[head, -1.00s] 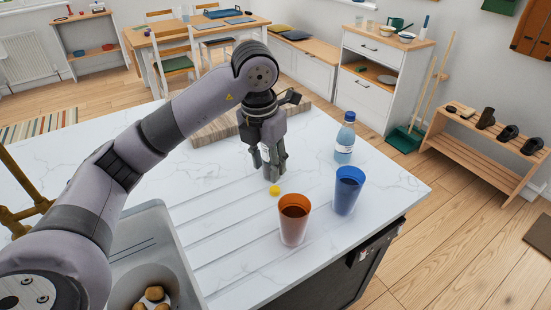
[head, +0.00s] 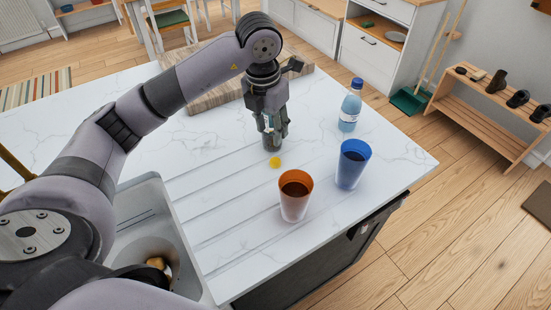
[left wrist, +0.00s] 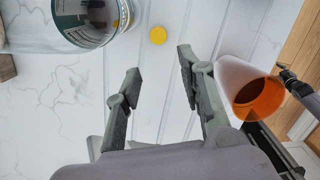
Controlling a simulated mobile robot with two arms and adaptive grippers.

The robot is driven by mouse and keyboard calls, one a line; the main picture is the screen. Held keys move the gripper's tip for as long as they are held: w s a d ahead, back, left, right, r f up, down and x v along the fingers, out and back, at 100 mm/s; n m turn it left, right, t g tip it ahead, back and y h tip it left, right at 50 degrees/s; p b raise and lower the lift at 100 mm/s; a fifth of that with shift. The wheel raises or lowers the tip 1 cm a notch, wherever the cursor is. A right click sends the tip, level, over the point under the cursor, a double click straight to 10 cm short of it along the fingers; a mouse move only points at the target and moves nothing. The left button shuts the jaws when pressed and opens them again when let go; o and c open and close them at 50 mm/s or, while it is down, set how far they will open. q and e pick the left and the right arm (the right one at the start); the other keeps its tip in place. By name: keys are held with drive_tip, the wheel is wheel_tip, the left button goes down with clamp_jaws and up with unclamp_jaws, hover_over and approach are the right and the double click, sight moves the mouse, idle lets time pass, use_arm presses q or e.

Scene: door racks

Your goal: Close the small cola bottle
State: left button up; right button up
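My left gripper (head: 270,128) points down over the counter, just behind a small yellow cap (head: 275,162) lying flat. In the left wrist view its two fingers (left wrist: 160,88) are apart, with nothing between them. The cap (left wrist: 158,35) shows beyond the fingertips. A dark bottle with a label (left wrist: 88,18), seemingly the small cola bottle, is cut off at the upper left of that view.
An orange cup (head: 295,203) and a blue cup (head: 351,172) stand in front and to the right. A blue-capped bottle (head: 349,113) stands behind them. A wooden board (head: 213,94) lies behind the gripper. A sink (head: 165,215) is at the left.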

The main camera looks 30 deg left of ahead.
use_arm(q)
drive_tip(key=p, duration=0.2)
hover_over(275, 161)
drive_tip(key=s, duration=0.2)
drive_tip(key=f, duration=0.6)
drive_tip(key=shift+w+f, duration=0.4)
drive_tip(key=shift+f, duration=0.45)
use_arm(e)
drive_tip(key=shift+s+a+r, duration=0.2)
drive_tip(key=shift+s+r, duration=0.1)
drive_tip(key=shift+r, duration=0.25)
drive_tip(key=shift+s+a+r, duration=0.2)
drive_tip(key=shift+s+r, duration=0.1)
drive_tip(key=shift+r, duration=0.25)
use_arm(q)
drive_tip(key=shift+w+f+p, duration=0.1)
drive_tip(key=shift+f+p, duration=0.25)
drive_tip(key=shift+p, duration=0.05)
drive_tip(key=f, duration=0.1)
drive_tip(key=f+p, duration=0.1)
drive_tip(key=f, duration=0.1)
drive_tip(key=shift+w+f+p, duration=0.3)
drive_tip(key=shift+w, duration=0.1)
drive_tip(key=shift+f, duration=0.35)
use_arm(e)
drive_tip(key=r, duration=0.2)
drive_tip(key=shift+w+d+r, duration=0.15)
drive_tip(key=shift+d+r, duration=0.15)
drive_tip(key=shift+r, duration=0.05)
